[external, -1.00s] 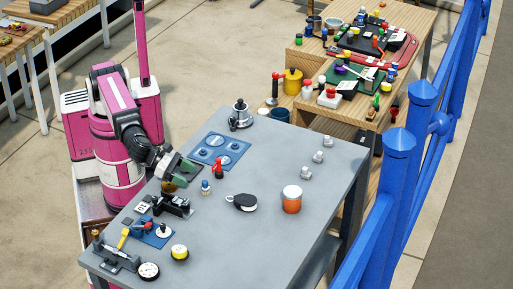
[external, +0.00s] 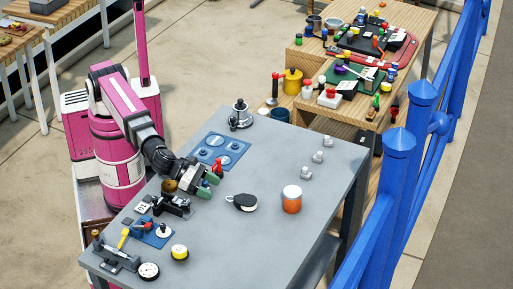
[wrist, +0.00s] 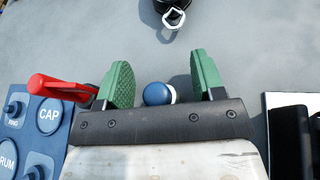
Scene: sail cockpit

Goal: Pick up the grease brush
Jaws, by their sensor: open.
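A small upright piece with a round blue top and a pale body, which I take to be the grease brush, shows in the wrist view (wrist: 157,94). It stands on the grey table (external: 262,158). My gripper (wrist: 163,78) is open, with its green fingers on either side of this piece. In the wrist view the blue top lies between the fingers, nearer the left one, with visible gaps. Its lower part is mostly hidden by the gripper. In the external view my gripper (external: 207,183) is low over the table and largely covers the piece.
A red-handled tool (wrist: 58,88) lies just left of the left finger, by the blue panel (wrist: 50,118). A black block with a metal loop (external: 242,202) and an orange jar with a white lid (external: 292,199) stand beyond. A black fixture (external: 171,206) is close by.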

